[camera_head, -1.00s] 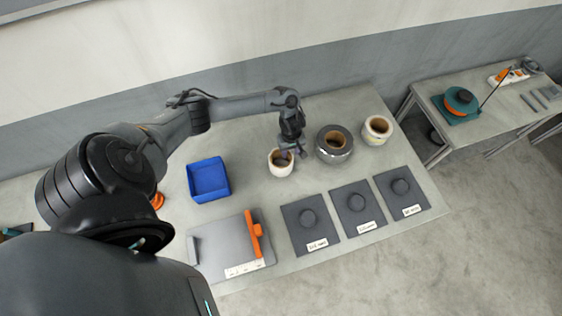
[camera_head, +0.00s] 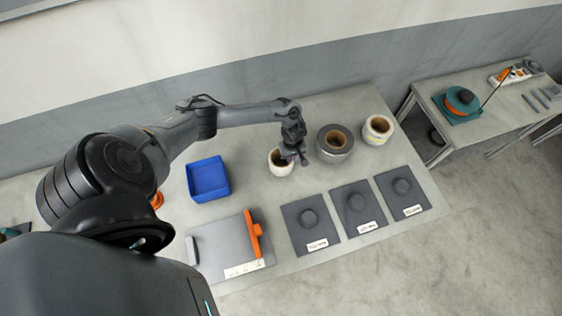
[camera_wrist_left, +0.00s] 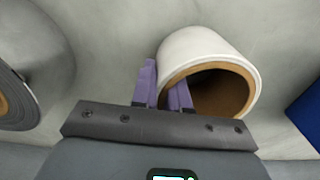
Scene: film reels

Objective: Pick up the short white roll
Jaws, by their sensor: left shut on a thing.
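A white roll (camera_head: 282,163) with a brown core is at the middle of the table in the head view. It also shows in the left wrist view (camera_wrist_left: 199,50). My left gripper (camera_head: 298,157) is at the roll's right side and shut on its wall. In the wrist view one purple finger of the gripper (camera_wrist_left: 165,88) is inside the core opening and the other is outside against the roll. Whether the roll is clear of the table is hard to tell. A second white roll (camera_head: 372,137) stands at the far right of the table. My right gripper is not in view.
A dark grey roll (camera_head: 345,155) stands just right of my left gripper. A blue bin (camera_head: 224,189) is to the left. Several dark plates with round hubs and labels (camera_head: 325,232) line the front edge, beside a grey board (camera_head: 220,250) with an orange bar.

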